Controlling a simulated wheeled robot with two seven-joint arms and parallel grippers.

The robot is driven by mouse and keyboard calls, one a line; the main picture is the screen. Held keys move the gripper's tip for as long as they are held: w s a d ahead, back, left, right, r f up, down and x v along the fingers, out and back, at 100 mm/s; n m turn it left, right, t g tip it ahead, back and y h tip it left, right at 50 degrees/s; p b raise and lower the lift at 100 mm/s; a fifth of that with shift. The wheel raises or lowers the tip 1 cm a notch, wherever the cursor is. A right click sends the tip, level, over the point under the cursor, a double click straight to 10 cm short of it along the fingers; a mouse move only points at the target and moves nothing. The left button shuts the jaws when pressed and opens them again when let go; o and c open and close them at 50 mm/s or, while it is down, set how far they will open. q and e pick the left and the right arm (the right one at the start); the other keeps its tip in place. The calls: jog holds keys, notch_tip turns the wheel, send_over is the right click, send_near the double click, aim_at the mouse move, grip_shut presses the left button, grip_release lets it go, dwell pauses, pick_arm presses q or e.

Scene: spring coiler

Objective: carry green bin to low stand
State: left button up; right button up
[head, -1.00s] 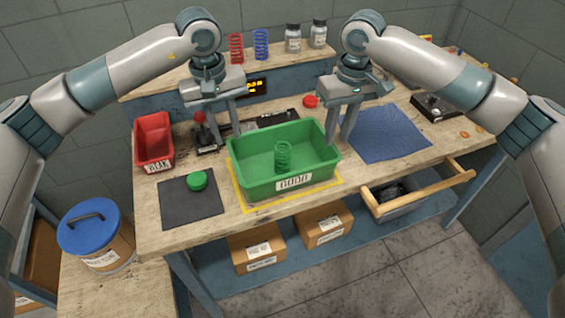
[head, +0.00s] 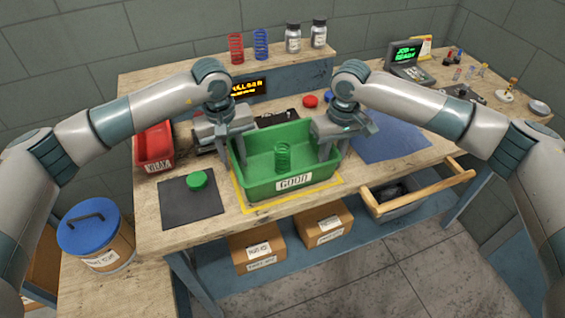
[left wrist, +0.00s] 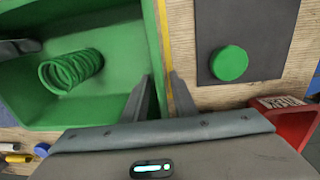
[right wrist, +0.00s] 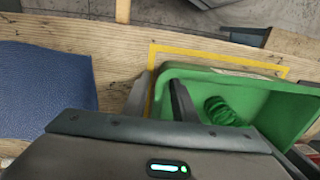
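The green bin (head: 262,188), labelled GOOD, stands on the workbench inside a yellow outline, with a green spring (head: 282,157) in it. My left gripper (head: 236,160) straddles its left wall; the left wrist view shows one finger inside and one outside, with gaps to the wall (left wrist: 160,60). My right gripper (head: 333,150) straddles the right wall likewise, and the right wrist view shows its fingers (right wrist: 157,100) apart. Both are open.
A blue-lidded tub (head: 95,235) occupies the stand's back. A red bin (head: 153,147) stands left of the green bin, behind a dark mat (head: 178,210) with a green disc. A blue cloth (head: 390,140) lies to the right. An open drawer (head: 405,203) juts out front right.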

aim_at(333, 149)
pick_arm(q)
grip_shut()
pick_arm(e)
grip_shut()
pick_arm(q)
jog(key=shift+r, duration=0.1)
pick_arm(e)
jog(key=shift+r, duration=0.1)
